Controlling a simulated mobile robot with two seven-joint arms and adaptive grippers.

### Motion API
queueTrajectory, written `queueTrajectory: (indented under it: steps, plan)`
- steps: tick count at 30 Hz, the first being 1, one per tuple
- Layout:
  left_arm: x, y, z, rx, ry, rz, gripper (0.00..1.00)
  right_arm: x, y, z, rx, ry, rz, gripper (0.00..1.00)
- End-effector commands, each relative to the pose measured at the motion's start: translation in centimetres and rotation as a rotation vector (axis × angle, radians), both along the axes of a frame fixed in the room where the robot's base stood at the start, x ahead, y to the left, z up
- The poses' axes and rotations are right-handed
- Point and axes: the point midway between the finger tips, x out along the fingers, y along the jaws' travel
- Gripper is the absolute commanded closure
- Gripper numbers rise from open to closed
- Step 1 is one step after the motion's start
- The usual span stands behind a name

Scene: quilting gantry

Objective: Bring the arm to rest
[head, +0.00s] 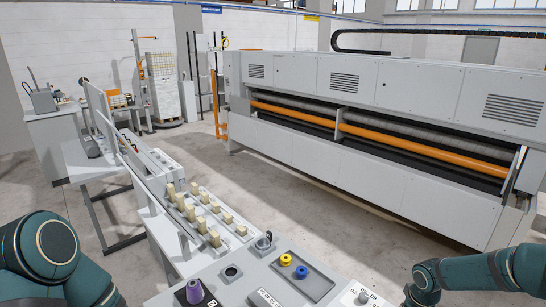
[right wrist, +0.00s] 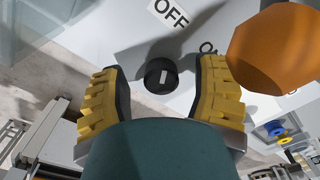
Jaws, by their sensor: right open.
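My right gripper (right wrist: 162,92) shows in the right wrist view with its two yellow-padded fingers wide apart. Nothing is held between them. A black round knob (right wrist: 161,74) with a white mark sits on a pale panel between and beyond the fingers; I see no finger touching it. In the head view my right arm (head: 470,278) comes in at the bottom right, and its fingers do not show clearly there. My left arm (head: 45,250) is at the bottom left; its gripper is out of the picture.
An OFF label (right wrist: 170,12) lies beside the knob. A large orange faceted object (right wrist: 272,48) is close on the right. In the head view, a grey tray (head: 303,280) holds yellow and blue rings. Pale blocks (head: 203,209) stand in rows. A long quilting machine (head: 290,140) stands behind.

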Motion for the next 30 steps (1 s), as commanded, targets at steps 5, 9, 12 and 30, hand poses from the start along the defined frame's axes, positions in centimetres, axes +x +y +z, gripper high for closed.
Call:
queueTrajectory:
  steps: [5, 9, 12, 30]
  plan:
    - [-0.01, 0.0, -0.34, 0.0, 0.0, 0.0, 1.0, 0.04, 0.03, 0.01, -0.001, 0.0, 0.132, 0.37]
    - [0.0, -0.01, -0.38, 0.0, 0.0, 0.0, 1.0, 0.04, 0.02, 0.05, -0.001, 0.0, 0.218, 0.37]
    - [0.0, -0.01, -0.35, 0.0, 0.0, 0.0, 1.0, 0.04, 0.0, 0.07, -0.001, -0.001, 0.261, 0.37]
    - [0.14, -0.17, -0.32, -0.001, -0.001, -0.003, 1.0, 0.19, 0.06, 0.3, 0.0, -0.007, 0.3, 0.37]
